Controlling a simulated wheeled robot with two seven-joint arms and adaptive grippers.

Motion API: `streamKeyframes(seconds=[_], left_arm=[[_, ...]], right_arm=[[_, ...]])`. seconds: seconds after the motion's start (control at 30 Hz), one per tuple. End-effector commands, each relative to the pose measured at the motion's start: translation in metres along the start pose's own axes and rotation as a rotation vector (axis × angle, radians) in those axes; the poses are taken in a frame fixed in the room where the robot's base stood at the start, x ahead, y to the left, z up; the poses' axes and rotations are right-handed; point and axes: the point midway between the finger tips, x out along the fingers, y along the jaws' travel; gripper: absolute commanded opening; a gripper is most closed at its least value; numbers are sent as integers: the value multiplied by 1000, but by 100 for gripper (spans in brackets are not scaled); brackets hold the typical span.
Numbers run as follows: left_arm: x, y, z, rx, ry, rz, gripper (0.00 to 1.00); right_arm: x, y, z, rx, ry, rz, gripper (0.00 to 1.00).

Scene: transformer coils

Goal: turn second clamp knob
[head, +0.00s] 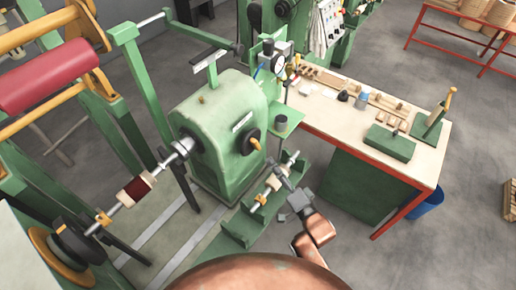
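A green rail-like stand (238,228) on the floor holds a light shaft (290,163) with small yellow pieces (261,199) along it. These look like clamp parts; which one is the second clamp knob I cannot tell. One arm, apparently my right, reaches in from the bottom with copper links. Its grey gripper (281,178) is beside the shaft, close to or touching it. The fingers are too small and overlapped to show whether they are open or shut. My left gripper is not in view.
A green winding machine (218,125) with a black-and-yellow hand knob (251,141) stands behind the stand. A workbench (421,170) with tools and a blue bucket (428,201) is at right. A shaft with a dark red coil (137,187) is at left. Grey floor is open at lower right.

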Motion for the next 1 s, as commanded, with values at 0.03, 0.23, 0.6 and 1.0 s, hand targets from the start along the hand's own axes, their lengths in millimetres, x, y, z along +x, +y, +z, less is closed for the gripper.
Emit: streamKeyframes(seconds=[0.03,0.23,0.6,1.0], left_arm=[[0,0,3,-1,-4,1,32],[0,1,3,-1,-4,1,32],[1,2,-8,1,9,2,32],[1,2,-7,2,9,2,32]], right_arm=[[5,-14,3,32,-6,-46,75],[22,-36,8,88,-16,-111,75],[76,-40,8,86,-15,-106,75],[87,-40,8,86,-14,-105,75]])
